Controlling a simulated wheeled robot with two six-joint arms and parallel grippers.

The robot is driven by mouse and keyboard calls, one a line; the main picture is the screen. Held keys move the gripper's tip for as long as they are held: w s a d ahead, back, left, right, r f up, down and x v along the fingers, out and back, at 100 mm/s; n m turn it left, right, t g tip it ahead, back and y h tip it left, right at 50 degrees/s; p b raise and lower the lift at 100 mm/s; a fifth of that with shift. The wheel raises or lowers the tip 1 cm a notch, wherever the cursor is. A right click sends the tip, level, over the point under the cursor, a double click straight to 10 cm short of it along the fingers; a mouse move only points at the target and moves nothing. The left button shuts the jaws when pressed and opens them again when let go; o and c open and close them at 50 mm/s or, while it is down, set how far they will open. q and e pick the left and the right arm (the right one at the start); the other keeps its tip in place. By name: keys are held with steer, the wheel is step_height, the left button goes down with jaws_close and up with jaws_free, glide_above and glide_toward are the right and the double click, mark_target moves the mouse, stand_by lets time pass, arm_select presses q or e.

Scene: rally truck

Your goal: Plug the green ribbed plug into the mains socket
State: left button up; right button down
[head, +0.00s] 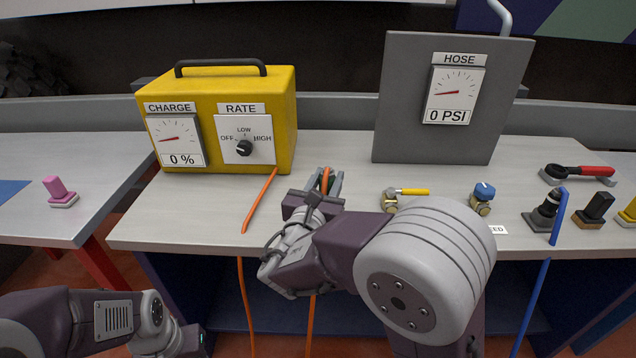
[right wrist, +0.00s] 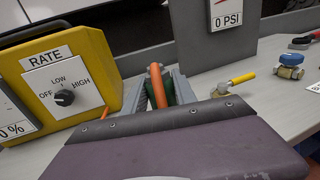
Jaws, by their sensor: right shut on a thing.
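My right gripper (head: 325,182) is over the bench between the yellow charger and the grey hose box. It is shut on the green plug, whose dark green side shows between the fingers in the right wrist view (right wrist: 172,92). An orange cable (right wrist: 157,85) runs over the plug. Most of the plug is hidden by the fingers, so I cannot see its ribs or pins. I cannot make out a mains socket in either view. My left arm is low at the left of the head view, and its fingers do not show.
The yellow charger (head: 281,115) reads 0 % and its rate knob (head: 243,148) points left-down or near OFF. The grey hose box (head: 400,100) stands to the right. A yellow-handled valve (head: 412,191), a blue-knobbed valve (head: 484,192) and a pink-topped piece (head: 60,190) stand on the benches.

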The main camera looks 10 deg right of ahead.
steer(key=s+d+r+p, duration=0.1)
steer(key=s+d+r, duration=0.3)
steer(key=s, duration=0.3)
steer(key=shift+s+r+p, duration=0.3)
steer(key=shift+r+p, duration=0.05)
steer(key=shift+r, duration=0.2)
steer(key=shift+r, duration=0.15)
step_height(320, 180, up, 5)
steer(key=p, duration=0.5)
steer(key=shift+r, duration=0.1)
steer(key=shift+r, duration=0.1)
